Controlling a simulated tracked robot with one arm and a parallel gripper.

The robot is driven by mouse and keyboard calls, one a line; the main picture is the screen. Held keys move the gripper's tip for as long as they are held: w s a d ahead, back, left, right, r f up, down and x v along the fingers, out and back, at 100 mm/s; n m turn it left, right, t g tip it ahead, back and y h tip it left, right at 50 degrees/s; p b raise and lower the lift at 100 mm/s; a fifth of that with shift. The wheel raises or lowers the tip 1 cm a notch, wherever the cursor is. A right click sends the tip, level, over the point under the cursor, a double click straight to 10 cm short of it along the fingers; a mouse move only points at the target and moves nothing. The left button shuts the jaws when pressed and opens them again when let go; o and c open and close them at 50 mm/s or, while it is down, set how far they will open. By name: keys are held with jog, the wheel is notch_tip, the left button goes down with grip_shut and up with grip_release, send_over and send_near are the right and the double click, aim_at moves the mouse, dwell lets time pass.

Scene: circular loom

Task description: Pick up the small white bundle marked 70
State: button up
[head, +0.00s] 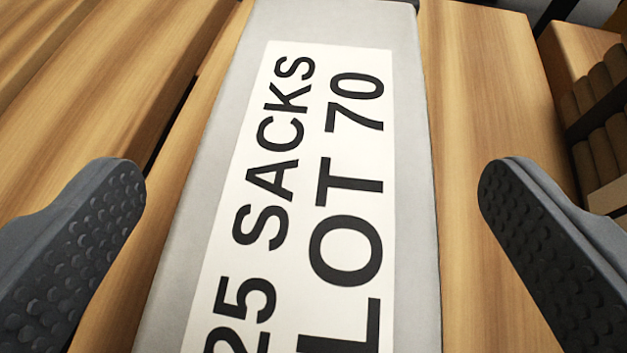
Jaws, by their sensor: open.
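The white bundle (415,150) lies in the middle of the head view and runs from the top edge to the bottom edge. Its label (310,210) reads "25 SACKS" and "LOT 70", with the text turned sideways. My gripper (312,190) is open, with one dark studded finger on the left of the bundle and one on the right. Both fingers stand apart from the bundle in the picture. The near end of the bundle is cut off by the frame.
Wooden slats (490,120) lie under and beside the bundle, with dark gaps between some on the left. At the right edge, a stack of brown rolls (600,150) sits in a dark rack below a wooden block (585,50).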

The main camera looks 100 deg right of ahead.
jog(key=c, duration=1.4)
jog(key=shift+r, duration=0.15)
jog(key=shift+c, duration=0.2)
